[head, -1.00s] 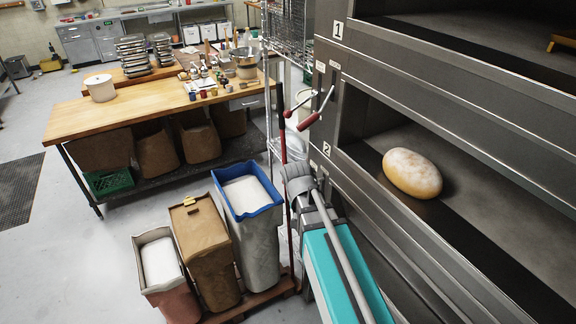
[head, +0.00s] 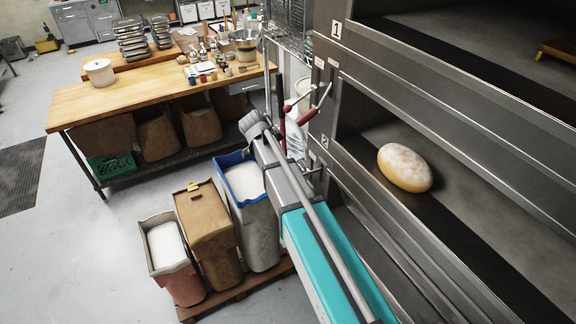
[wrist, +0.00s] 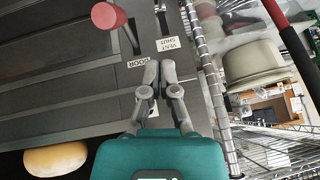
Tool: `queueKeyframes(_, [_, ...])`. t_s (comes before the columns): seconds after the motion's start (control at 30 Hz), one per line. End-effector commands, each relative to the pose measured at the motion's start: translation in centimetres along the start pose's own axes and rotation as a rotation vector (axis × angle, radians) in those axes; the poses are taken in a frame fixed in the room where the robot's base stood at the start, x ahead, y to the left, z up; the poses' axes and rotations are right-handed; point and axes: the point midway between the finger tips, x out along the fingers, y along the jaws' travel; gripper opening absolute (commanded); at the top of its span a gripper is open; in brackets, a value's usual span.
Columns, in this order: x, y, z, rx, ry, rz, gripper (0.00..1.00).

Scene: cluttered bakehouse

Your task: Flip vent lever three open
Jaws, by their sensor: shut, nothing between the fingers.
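In the wrist view my gripper (wrist: 152,68) is shut and empty, its fingertips over the dark oven front. A "VENT SHUT" label (wrist: 168,44) is just beyond the fingertips, and a "DOOR" label (wrist: 137,62) is at their left. A red-ended lever (wrist: 107,16) is at the top left, apart from the fingers. In the head view a red-handled lever (head: 308,117) stands out from the oven between the decks marked 1 and 2. My arm crosses in front of the lower oven edge. No number three is readable, so I cannot identify vent lever three.
A loaf (head: 405,167) lies in the deck marked 2. Several bins, including a blue-rimmed one (head: 244,181), stand left of my arm. A wire rack (wrist: 210,85) is close right of my gripper. Open floor (head: 95,250) lies left of the bins.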

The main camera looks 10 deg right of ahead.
Motion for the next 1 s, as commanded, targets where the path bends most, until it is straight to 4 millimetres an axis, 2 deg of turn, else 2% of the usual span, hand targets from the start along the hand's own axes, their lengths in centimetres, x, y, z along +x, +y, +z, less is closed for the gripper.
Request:
queueKeyframes(0.57, [0.1, -0.4, 0.1, 0.023, 0.007, -0.004, 0.00])
queueKeyframes(0.77, [1.0, -0.4, 0.2, 0.023, 0.007, -0.004, 0.00])
queueKeyframes(1.0, [2.9, -0.4, 0.3, 0.023, 0.007, -0.004, 0.00])
